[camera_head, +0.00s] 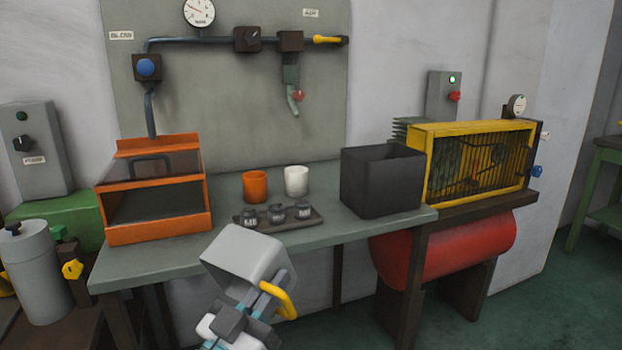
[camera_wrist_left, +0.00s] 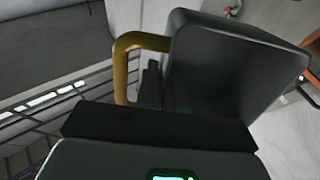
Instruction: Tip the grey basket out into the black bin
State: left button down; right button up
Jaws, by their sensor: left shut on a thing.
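The grey basket (camera_head: 243,262) is in front of the bench's front edge, low in the middle of the head view, and looks tilted. It has a yellow handle (camera_head: 279,299). My left gripper (camera_head: 262,302) is shut on the basket at its handle side. In the left wrist view the basket (camera_wrist_left: 235,75) fills the upper right, with its yellow handle (camera_wrist_left: 127,65) to the left. I cannot see what is inside it. The black bin (camera_head: 378,193) stands upright on the bench, farther back and to the right of the basket. My right gripper is not in view.
A tray (camera_head: 290,222) with small dark parts lies on the bench (camera_head: 160,262) behind the basket. An orange cup (camera_head: 255,187) and a white cup (camera_head: 296,180) stand behind it. An orange open box (camera_head: 158,230) is at left, a yellow caged machine (camera_head: 478,165) right of the bin.

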pick_arm(q)
jog(key=w+a+f+n+t+y, duration=0.25)
jog(key=a+f+y, duration=0.25)
jog(key=a+f, duration=1.05)
notch_tip(320, 180, up, 12)
jog(key=w+d+n+y+p, duration=0.1)
jog(key=n+y+p, duration=0.2)
jog(key=p, duration=2)
jog(key=y, duration=0.3)
jog(key=shift+w+d+r+p, duration=0.15)
jog(key=shift+w+d+p, duration=0.1)
jog(key=shift+d+p, duration=0.1)
jog(key=shift+w+d+n+t, duration=0.1)
jog(key=shift+n+t, duration=0.15)
